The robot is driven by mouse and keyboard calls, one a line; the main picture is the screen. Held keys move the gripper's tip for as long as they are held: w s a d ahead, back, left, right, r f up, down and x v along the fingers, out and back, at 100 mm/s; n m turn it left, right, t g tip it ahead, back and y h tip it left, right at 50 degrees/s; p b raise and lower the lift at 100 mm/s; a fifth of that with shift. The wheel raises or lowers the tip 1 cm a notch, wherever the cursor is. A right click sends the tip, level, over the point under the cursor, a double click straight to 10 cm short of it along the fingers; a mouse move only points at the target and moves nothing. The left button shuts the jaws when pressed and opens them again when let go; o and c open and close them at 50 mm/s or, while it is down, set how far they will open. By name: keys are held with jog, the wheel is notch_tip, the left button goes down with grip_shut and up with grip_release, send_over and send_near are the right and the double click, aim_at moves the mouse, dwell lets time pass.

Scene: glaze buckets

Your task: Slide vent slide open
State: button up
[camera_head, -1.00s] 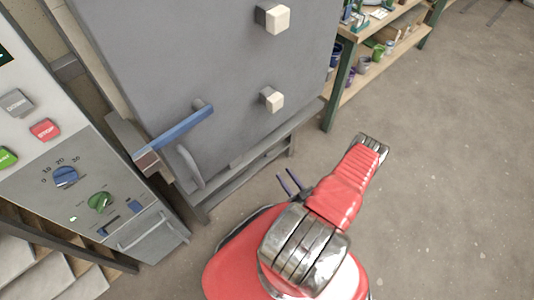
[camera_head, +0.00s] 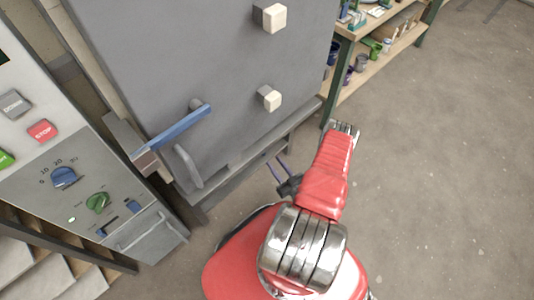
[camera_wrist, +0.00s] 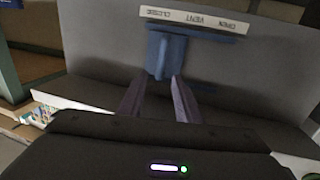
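The vent slide shows in the wrist view as a blue tab (camera_wrist: 165,55) on a blue rail (camera_wrist: 212,36), near the rail's left end. In the head view my gripper (camera_head: 277,171) is low beside the grey kiln's (camera_head: 200,60) bottom edge, and the vent slide cannot be made out there.
A blue door handle (camera_head: 180,127) sticks out of the kiln front. A control panel (camera_head: 75,165) with buttons and knobs stands at the left. A wooden shelf (camera_head: 385,57) with pots stands behind at the right. Open concrete floor (camera_head: 440,180) lies to the right.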

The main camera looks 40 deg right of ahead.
jog(key=w+d, duration=0.1)
jog(key=w, duration=0.6)
jog(key=shift+d, duration=0.1)
grip_shut()
dwell(0.4)
dwell(0.3)
